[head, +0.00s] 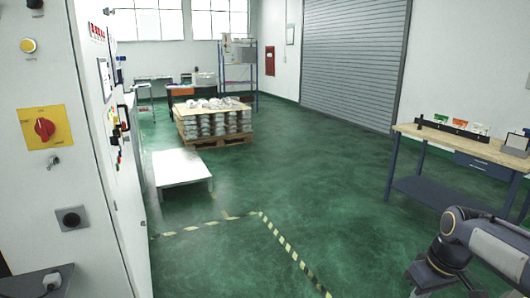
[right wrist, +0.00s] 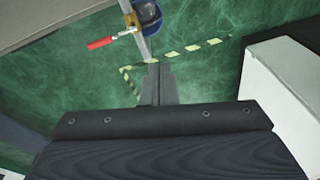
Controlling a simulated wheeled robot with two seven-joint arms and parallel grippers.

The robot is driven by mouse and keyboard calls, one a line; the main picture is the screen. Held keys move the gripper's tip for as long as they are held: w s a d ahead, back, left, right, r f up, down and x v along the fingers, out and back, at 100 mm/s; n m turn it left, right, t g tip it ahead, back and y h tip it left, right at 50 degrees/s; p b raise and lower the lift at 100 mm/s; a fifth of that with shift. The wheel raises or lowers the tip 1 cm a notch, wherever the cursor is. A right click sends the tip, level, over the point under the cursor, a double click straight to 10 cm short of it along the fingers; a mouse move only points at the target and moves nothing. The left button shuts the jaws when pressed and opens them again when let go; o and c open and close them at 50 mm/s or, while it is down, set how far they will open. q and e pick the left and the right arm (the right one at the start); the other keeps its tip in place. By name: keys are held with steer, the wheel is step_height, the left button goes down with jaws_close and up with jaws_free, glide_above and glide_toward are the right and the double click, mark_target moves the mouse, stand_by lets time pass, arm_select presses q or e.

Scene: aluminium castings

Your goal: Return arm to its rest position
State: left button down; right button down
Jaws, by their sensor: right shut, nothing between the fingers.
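My right arm (head: 485,245) comes in at the lower right corner of the head view, bent, with open floor to its left. In the right wrist view my right gripper (right wrist: 158,85) has its two dark fingers together, with nothing held between them. Beyond the fingertips lies green floor with striped tape. The right gripper itself cannot be made out clearly in the head view. My left gripper is in neither view.
A white control cabinet (head: 40,165) stands close on the left. A low white platform (head: 182,168), a pallet of castings (head: 213,124) and a workbench (head: 460,145) stand farther off. The floor between is clear. A red handle (right wrist: 100,43) shows in the wrist view.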

steer(key=s+a+m+t+y, duration=0.1)
steer(key=s+a+m+t, duration=0.1)
steer(key=s+a, duration=0.5)
steer(key=s+a+f+m+t+y, duration=0.1)
steer(key=s+a+m+t, duration=0.1)
steer(key=s+a, duration=0.5)
steer(key=s, duration=0.4)
steer(key=shift+s+a+f, duration=0.2)
steer(key=shift+s+f, duration=0.05)
steer(key=shift+s, duration=0.15)
